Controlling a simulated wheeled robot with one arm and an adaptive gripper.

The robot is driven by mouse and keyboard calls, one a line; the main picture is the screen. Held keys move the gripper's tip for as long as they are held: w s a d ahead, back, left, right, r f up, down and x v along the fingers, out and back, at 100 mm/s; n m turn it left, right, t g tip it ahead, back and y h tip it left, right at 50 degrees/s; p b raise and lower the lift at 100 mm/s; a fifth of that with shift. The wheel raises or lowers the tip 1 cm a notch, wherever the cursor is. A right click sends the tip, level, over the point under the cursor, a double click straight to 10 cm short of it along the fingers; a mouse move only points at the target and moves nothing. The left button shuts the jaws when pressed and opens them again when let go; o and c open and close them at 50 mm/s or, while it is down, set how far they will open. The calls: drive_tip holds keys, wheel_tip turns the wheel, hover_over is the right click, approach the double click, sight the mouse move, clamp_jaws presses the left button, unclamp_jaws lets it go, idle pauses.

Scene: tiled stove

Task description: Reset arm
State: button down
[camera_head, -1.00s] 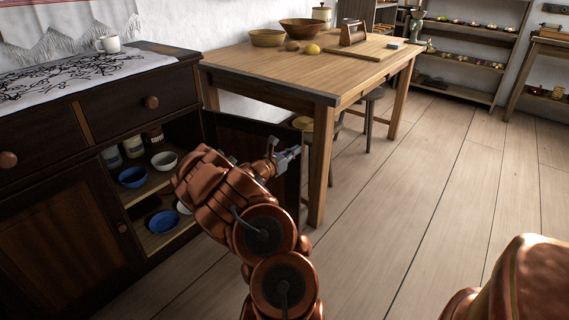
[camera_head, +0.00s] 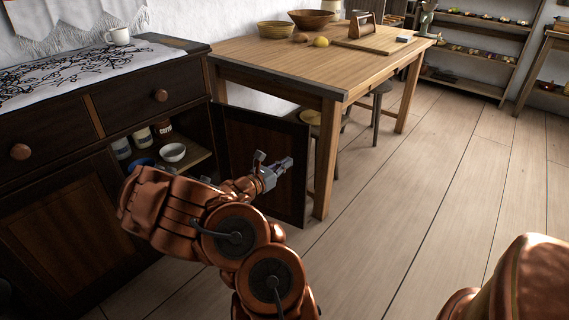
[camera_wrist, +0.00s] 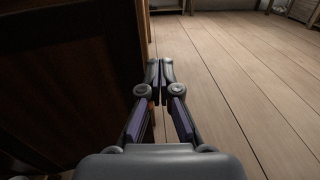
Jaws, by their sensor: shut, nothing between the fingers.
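My gripper (camera_head: 284,167) is shut and empty. In the head view it is in front of the open dark cabinet door (camera_head: 262,150), pointing right; I cannot tell whether it touches the door. My copper arm covers part of the cabinet's opening. In the wrist view, my gripper (camera_wrist: 160,68) has its fingertips together above the plank floor (camera_wrist: 235,80), with a dark wooden panel (camera_wrist: 65,80) close on the left.
The dark cabinet (camera_head: 60,220) holds a white bowl (camera_head: 172,152), a partly hidden blue bowl (camera_head: 141,163) and jars. A wooden table (camera_head: 290,62) with bowls and a board stands behind the door. The floor at the right (camera_head: 440,190) is clear.

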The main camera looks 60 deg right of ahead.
drive_tip(key=shift+a, duration=0.15)
drive_tip(key=s+a+r+m+g+y+p, duration=0.1)
drive_tip(key=s+a+r+m+y+p, duration=0.25)
drive_tip(key=r, duration=0.55)
drive_tip(key=s+a+r+m+g+p, duration=0.2)
drive_tip(key=a+r+m+p, duration=0.35)
drive_tip(key=r, duration=0.25)
drive_tip(key=s+a+r+m+g+y+p, duration=0.1)
drive_tip(key=s+a+r+m+y+p, duration=0.25)
drive_tip(key=r, duration=0.55)
drive_tip(key=s+a+r+t+y+p, duration=0.1)
drive_tip(key=a+p, duration=0.5)
drive_tip(key=a, duration=0.7)
drive_tip(key=s+a+r+m+t+y+p, duration=0.1)
drive_tip(key=a+r+y+p, duration=0.5)
drive_tip(key=a, duration=0.8)
drive_tip(key=s+a+r+m+t+y+p, duration=0.1)
drive_tip(key=a+r+p, duration=0.5)
drive_tip(key=a, duration=0.7)
drive_tip(key=s+t+y+p, duration=0.1)
drive_tip(key=t+y, duration=0.1)
drive_tip(key=t, duration=0.1)
drive_tip(key=shift+s+a+t, duration=0.15)
drive_tip(key=shift+s+t, duration=0.1)
drive_tip(key=shift+t, duration=0.15)
drive_tip(key=shift+r+m, duration=0.1)
drive_tip(key=shift+m, duration=0.25)
